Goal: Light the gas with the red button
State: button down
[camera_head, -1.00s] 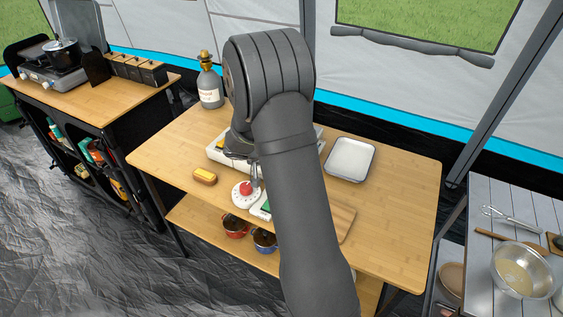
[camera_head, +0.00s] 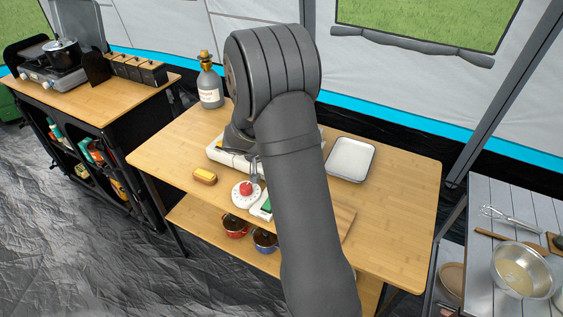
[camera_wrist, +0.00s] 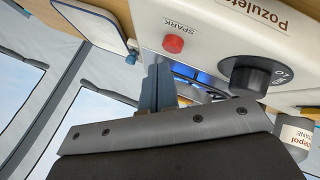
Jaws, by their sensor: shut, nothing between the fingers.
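The white gas stove (camera_head: 217,155) stands on the middle wooden table, largely hidden behind my arm. In the wrist view its white front (camera_wrist: 225,30) carries a red button (camera_wrist: 173,44) beside the word SPARK and a black knob (camera_wrist: 252,76). My gripper (camera_wrist: 158,72) is shut and empty. Its fingertips appear just below the red button in the picture; I cannot tell whether they touch it. A blue glow shows beside the fingers, between button and knob; I cannot tell whether it is flame. In the head view my gripper (camera_head: 254,172) is partly hidden by my arm.
A grey gas bottle (camera_head: 209,88) stands at the table's back left. A metal tray (camera_head: 350,159) lies to the right. The table's right end is clear.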

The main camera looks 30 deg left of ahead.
jog(key=shift+r, duration=2.5)
jog(key=shift+f, duration=0.15)
notch_tip(320, 180, up, 4)
jog(key=shift+r, duration=0.1)
